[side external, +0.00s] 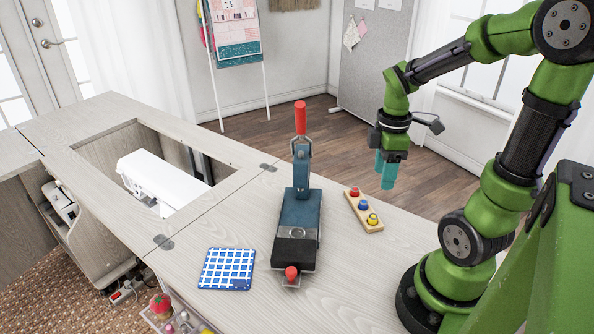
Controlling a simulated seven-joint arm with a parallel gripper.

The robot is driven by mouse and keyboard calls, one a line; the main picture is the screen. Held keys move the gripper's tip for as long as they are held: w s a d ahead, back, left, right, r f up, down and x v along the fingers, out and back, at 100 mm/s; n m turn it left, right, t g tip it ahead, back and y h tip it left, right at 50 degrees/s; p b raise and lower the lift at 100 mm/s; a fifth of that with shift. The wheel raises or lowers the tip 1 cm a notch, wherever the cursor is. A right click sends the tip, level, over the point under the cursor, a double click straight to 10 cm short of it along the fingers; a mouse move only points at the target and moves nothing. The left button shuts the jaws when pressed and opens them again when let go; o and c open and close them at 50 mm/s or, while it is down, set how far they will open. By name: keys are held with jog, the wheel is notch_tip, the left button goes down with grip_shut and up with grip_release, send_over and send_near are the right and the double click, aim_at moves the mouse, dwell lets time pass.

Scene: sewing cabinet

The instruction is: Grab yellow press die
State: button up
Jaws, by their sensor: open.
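A small wooden block (378,225) lies on the cabinet top, right of the hand press. It bears three dies in a row: a red die (355,192) at the far end, a blue die (363,206) in the middle and a yellow die (373,219) at the near end. My gripper (386,186) has teal fingers pointing down, above and to the right of the block, apart from the dies. It is open, and nothing shows between the fingers.
A blue hand press (299,210) with an upright red handle (300,117) stands left of the die block. A blue checked cloth square (227,268) lies left of it. A white sewing machine (163,182) sits in the cabinet opening. The tabletop right of the press is mostly clear.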

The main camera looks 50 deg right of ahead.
send_over(374, 217)
jog(key=f, duration=0.6)
jog(key=shift+s+f, duration=0.25)
jog(key=shift+f, duration=0.15)
jog(key=shift+w+f, duration=0.15)
jog(key=shift+f, duration=1.4)
jog(key=shift+w+f, duration=0.15)
jog(key=shift+f, duration=1.35)
grip_shut()
